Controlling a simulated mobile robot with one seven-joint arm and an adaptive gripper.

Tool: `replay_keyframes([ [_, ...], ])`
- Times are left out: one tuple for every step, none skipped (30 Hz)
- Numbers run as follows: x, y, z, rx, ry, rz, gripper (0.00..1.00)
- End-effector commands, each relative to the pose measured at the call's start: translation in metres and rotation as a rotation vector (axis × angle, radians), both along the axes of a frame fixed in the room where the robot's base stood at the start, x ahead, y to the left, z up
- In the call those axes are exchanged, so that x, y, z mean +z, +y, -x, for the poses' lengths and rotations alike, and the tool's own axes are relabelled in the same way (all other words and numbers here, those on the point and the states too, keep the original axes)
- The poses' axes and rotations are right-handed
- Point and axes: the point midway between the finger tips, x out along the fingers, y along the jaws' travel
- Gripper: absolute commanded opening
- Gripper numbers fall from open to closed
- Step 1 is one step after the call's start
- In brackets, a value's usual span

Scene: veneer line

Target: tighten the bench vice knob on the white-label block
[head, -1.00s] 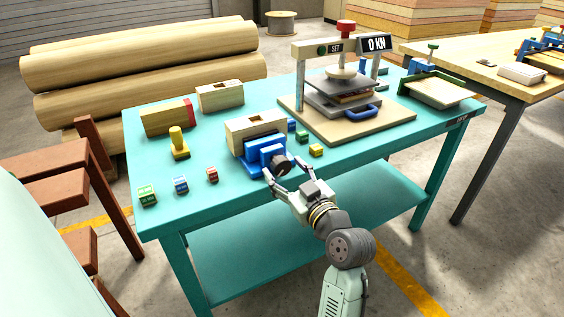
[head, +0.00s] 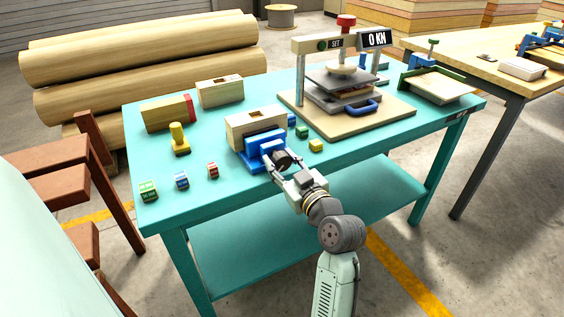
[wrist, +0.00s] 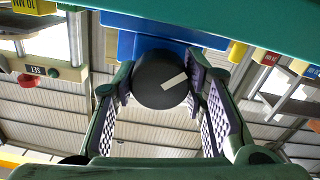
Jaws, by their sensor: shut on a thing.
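The blue bench vice (head: 248,161) stands at the front edge of the teal table, with a pale wooden block (head: 240,127) in it. The block has a dark slot in its top; I cannot make out a white label on it. The vice's round dark knob (head: 284,158) faces me. In the wrist view the knob (wrist: 152,88) shows a white pointer line, tilted up to the right. My gripper (head: 287,165) is shut on the knob, one ridged finger pad on each side. The finger contact is partly hidden in the head view.
A press (head: 347,105) with a 0 KN display stands to the right. Small coloured blocks (head: 148,190) lie at the front left, others right of the vice. A yellow-handled piece (head: 179,141) and two wooden blocks (head: 168,115) stand behind left.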

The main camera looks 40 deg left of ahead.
Motion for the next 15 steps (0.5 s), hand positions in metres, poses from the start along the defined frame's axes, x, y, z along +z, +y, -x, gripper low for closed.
replay_keyframes([
  [0.0,-0.0001,0.0,0.0,0.0,0.0,0.25],
  [-0.0001,-0.0001,0.0,0.0,0.0,0.0,0.23],
  [0.0,-0.0001,0.0,0.0,0.0,0.0,0.2],
  [0.0,-0.0001,0.0,0.0,0.0,0.0,0.18],
  [0.0,-0.0001,0.0,0.0,0.0,0.0,0.17],
  [0.0,-0.0001,0.0,0.0,0.0,0.0,0.14],
  [0.0,-0.0001,0.0,0.0,0.0,0.0,0.12],
  [0.0,-0.0001,0.0,0.0,0.0,0.0,0.11],
  [0.0,-0.0001,0.0,0.0,0.001,0.0,0.11],
  [0.0,-0.0001,0.0,0.0,0.002,-0.001,0.11],
  [0.0,-0.0001,0.0,0.0,0.003,-0.001,0.11],
  [0.0001,-0.0001,0.0001,0.0,0.006,-0.003,0.11],
  [0.0001,-0.0001,0.0,0.0,0.011,-0.005,0.11],
  [0.0001,-0.0001,0.0,0.0,0.016,-0.007,0.11],
  [0.0002,-0.0001,0.0,0.0,0.025,-0.01,0.11],
])
